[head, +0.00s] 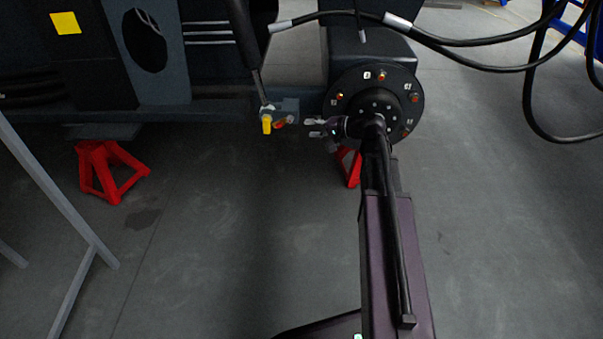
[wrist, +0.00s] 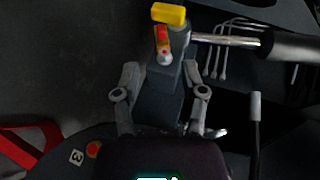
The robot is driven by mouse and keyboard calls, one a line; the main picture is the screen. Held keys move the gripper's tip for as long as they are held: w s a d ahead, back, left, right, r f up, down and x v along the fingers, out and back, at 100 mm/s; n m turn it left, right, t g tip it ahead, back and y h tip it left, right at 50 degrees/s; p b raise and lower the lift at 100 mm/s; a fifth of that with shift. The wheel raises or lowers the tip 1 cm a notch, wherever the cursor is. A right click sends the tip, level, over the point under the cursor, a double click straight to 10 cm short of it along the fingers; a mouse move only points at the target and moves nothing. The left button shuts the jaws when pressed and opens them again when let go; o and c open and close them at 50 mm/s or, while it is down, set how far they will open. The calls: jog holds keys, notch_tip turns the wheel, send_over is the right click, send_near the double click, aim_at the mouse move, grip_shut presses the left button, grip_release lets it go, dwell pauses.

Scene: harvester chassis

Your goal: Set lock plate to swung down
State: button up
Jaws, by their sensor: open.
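A yellow piece (head: 266,124), which looks like the lock plate, hangs at the lower end of a cylinder rod under the chassis. A red-and-yellow piece with a pale round end sits just right of it. In the wrist view the yellow piece (wrist: 169,14) lies at the top, with the red piece (wrist: 162,38) just below it. My gripper (head: 315,127) is open, right of both pieces and apart from them. In the wrist view its fingers (wrist: 160,70) stand either side of a dark bracket block (wrist: 158,100); contact cannot be told. The yellow piece is beyond the fingertips.
The round hub with bolts (head: 345,82) is close behind my gripper. The cylinder (head: 242,35) comes down from above, and its rod (wrist: 225,40) runs right in the wrist view. Black hoses (head: 450,42) hang at upper right. Red stands (head: 105,170) support the chassis.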

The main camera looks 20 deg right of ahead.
jog(key=s+a+f+n+g+h+p, duration=0.2)
jog(key=s+a+n+g+h+p, duration=0.3)
jog(key=s+a, duration=0.4)
jog(key=s+r+n+g+h+p, duration=0.1)
jog(key=s+r+g+h+p, duration=0.2)
jog(key=s+h+p, duration=0.3)
jog(key=shift+s+a+r+n+g+p, duration=0.25)
jog(key=shift+s+g+p, duration=0.35)
jog(key=shift+s+p, duration=1.45)
jog(key=shift+s+f+b, duration=0.1)
jog(key=shift+s+b, duration=0.5)
jog(key=shift+b, duration=0.05)
jog(key=shift+f, duration=0.1)
